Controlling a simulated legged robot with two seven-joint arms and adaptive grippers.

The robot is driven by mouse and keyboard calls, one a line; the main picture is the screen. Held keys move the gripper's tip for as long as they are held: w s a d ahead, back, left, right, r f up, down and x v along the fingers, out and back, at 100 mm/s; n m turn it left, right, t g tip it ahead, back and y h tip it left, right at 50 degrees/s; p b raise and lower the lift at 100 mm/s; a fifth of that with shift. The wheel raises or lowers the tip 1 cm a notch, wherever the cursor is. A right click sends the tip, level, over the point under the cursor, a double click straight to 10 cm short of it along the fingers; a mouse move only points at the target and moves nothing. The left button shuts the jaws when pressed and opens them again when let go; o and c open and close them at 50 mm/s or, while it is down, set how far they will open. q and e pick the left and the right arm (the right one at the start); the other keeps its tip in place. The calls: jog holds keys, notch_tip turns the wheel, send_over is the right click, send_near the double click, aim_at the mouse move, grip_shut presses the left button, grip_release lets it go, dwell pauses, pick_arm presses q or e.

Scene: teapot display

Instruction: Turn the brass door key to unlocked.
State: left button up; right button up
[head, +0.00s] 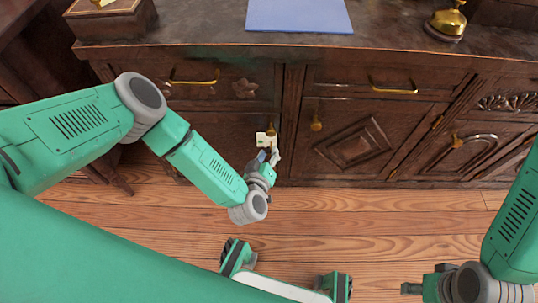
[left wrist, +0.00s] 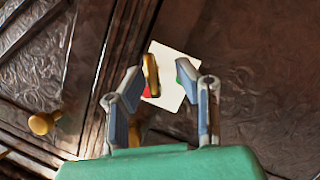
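A white plate (head: 262,141) with a green mark is on the cabinet door front, left of centre in the head view. In the left wrist view the plate (left wrist: 172,77) shows a red mark on its left and a green mark on its right. The brass key (left wrist: 151,75) stands out in front of the plate, near the red side. My left gripper (head: 268,158) is in front of the plate. Its fingers (left wrist: 159,84) are apart, with the key between them, closer to the left finger. My right gripper (head: 412,288) is low at the right, its fingers unclear.
Brass knobs (head: 316,124) and drawer handles (head: 194,81) stick out from the dark cabinet. On its top are a blue mat (head: 299,14), a wooden box (head: 113,20) and a brass bell (head: 447,20).

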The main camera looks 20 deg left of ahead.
pick_arm(q)
jog(key=shift+w+f, duration=0.15)
jog(key=shift+w, duration=0.2)
jog(key=shift+w+d, duration=0.15)
jog(key=shift+d, duration=0.3)
pick_arm(e)
jog(key=shift+d+f, duration=0.4)
jog(key=shift+d, duration=0.1)
pick_arm(q)
jog(key=shift+a, duration=0.1)
grip_shut()
jog(key=shift+a, duration=0.2)
pick_arm(e)
jog(key=shift+a+r, duration=0.1)
jog(key=shift+a, duration=0.15)
